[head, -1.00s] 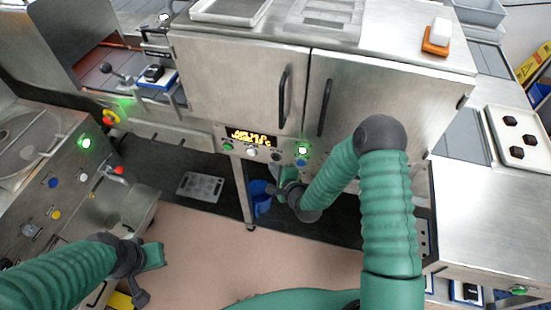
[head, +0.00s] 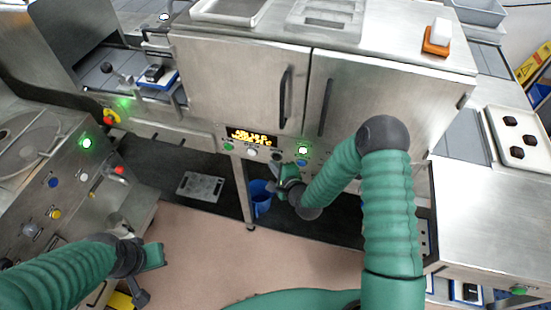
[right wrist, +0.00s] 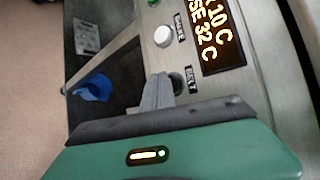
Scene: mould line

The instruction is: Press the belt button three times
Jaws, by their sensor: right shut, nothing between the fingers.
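The belt button (right wrist: 176,84) is a dark round button beside the "BELT" label in the right wrist view. In the head view, it is the dark button (head: 276,157) on the panel under the steel cabinet. My right gripper (right wrist: 160,86) is shut and empty, its fingertips right at the button and partly covering it. I cannot tell whether they touch it. In the head view my right gripper (head: 274,177) is just below the panel. My left gripper (head: 150,257) is at the lower left, away from the panel; its fingers do not show clearly.
A white button (right wrist: 163,36) and a lit display (right wrist: 212,35) are close by the belt button. A blue button (head: 302,163) and a glowing green button (head: 302,150) are to its right. Black cabinet handles (head: 286,95) stick out above.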

